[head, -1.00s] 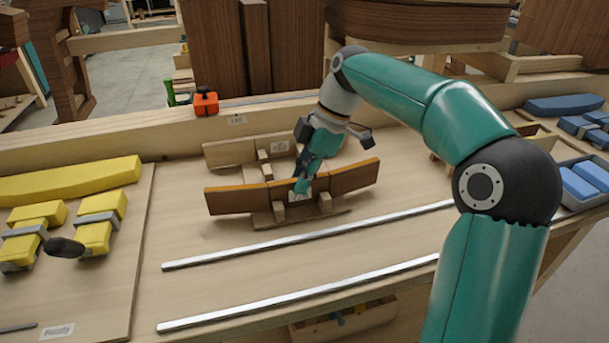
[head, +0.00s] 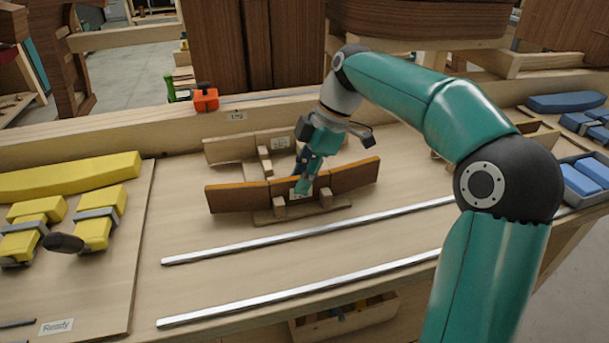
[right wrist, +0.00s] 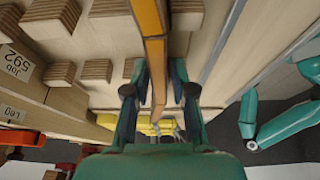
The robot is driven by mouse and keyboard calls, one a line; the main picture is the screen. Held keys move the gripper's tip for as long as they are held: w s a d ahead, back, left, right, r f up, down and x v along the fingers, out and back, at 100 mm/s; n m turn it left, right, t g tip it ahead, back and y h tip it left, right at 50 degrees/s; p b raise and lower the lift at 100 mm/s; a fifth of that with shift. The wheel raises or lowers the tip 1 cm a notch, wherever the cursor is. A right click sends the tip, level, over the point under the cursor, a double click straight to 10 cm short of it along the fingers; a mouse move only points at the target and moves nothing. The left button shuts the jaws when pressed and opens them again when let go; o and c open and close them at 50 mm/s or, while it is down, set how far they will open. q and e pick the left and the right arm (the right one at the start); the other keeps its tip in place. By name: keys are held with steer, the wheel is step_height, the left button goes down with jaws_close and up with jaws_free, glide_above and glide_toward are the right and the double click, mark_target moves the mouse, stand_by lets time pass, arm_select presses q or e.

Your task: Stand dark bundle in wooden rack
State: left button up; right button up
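The dark bundle (head: 350,177) is a long, slightly bent brown board stack with an orange-brown top edge, standing on its long edge. It is at the wooden rack (head: 262,217), whose pegs show in front of it. My right gripper (head: 302,185) reaches down over its middle. In the right wrist view my fingers (right wrist: 160,80) are on both sides of the bundle (right wrist: 153,50), shut on it. Whether its underside touches the rack base is hidden. My left gripper is not in view.
A labelled wooden board (head: 230,152) stands behind the bundle. Two metal rails (head: 310,230) lie in front. Yellow clamped pieces (head: 95,232) are at left, blue pieces (head: 580,180) at right. An orange box (head: 206,99) stands behind. The table between rack and rails is clear.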

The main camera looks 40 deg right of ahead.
steer(key=shift+o, duration=1.1)
steer(key=v, duration=1)
steer(key=shift+d+r, duration=0.15)
steer(key=shift+r, duration=0.05)
steer(key=shift+s+d+r, duration=0.2)
steer(key=shift+r, duration=0.4)
